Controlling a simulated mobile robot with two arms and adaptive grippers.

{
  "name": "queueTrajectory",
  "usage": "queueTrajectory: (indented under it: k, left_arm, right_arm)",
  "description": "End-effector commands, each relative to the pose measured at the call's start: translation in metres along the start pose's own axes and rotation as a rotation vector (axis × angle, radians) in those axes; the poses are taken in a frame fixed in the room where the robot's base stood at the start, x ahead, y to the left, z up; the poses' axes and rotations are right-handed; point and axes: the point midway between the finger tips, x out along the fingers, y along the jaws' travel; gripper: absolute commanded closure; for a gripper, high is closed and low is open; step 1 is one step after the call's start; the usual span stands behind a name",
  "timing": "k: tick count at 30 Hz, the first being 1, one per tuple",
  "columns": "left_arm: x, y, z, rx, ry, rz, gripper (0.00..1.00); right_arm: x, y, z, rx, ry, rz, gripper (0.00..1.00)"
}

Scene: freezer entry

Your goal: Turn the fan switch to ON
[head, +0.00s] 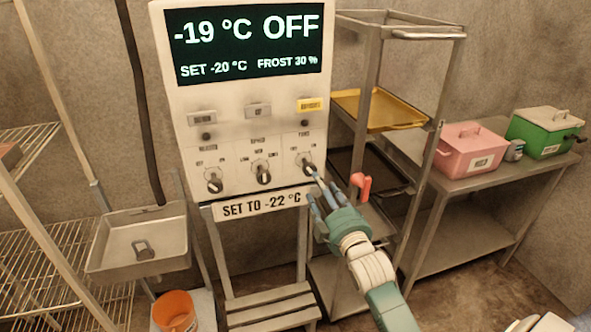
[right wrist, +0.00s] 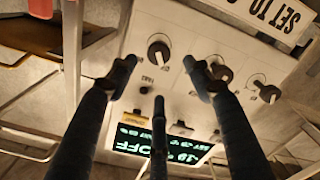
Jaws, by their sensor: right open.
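A white control panel (head: 240,130) carries a screen (head: 248,40) reading -19 °C OFF, SET -20 °C, FROST 30 %. Three dark rotary knobs sit in its lower row. The rightmost knob (head: 308,168) appears to be the fan switch; it also shows in the right wrist view (right wrist: 158,52) by a small label that seems to read FANS. Its exact pointer position is hard to tell. My right gripper (head: 317,190) is open and empty, just below and in front of this knob. In the right wrist view the fingertips (right wrist: 160,80) spread to either side of it, apparently apart from it.
The middle knob (head: 261,178) and left knob (head: 214,185) are close by; one right fingertip overlaps the middle one in the wrist view. A plate (head: 262,204) reads SET TO -22 °C.

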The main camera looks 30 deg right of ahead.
Motion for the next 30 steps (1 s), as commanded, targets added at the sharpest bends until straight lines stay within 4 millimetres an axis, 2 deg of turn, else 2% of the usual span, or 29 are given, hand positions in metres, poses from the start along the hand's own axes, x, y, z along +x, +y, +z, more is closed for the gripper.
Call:
queueTrajectory:
  k: [7, 15, 21, 29, 30]
  left_arm:
    - [-0.013, 0.017, -0.006, -0.002, 0.007, 0.019, 0.6]
    - [-0.022, 0.007, -0.006, -0.003, 0.007, 0.008, 0.6]
    - [-0.024, 0.0, -0.005, -0.005, 0.006, 0.0, 0.6]
    - [-0.024, 0.001, -0.005, -0.005, 0.005, 0.001, 0.6]
    - [-0.024, 0.001, -0.005, -0.005, 0.005, 0.001, 0.6]
  right_arm:
    - [0.044, 0.002, -0.002, 0.001, 0.0, 0.0, 0.49]
    - [0.088, 0.0, -0.001, 0.002, 0.0, -0.002, 0.49]
    - [0.101, -0.001, 0.0, 0.001, -0.001, -0.002, 0.49]
    - [0.102, -0.002, 0.001, 0.001, 0.0, -0.003, 0.49]
    - [0.102, -0.002, 0.001, 0.001, 0.0, -0.003, 0.55]
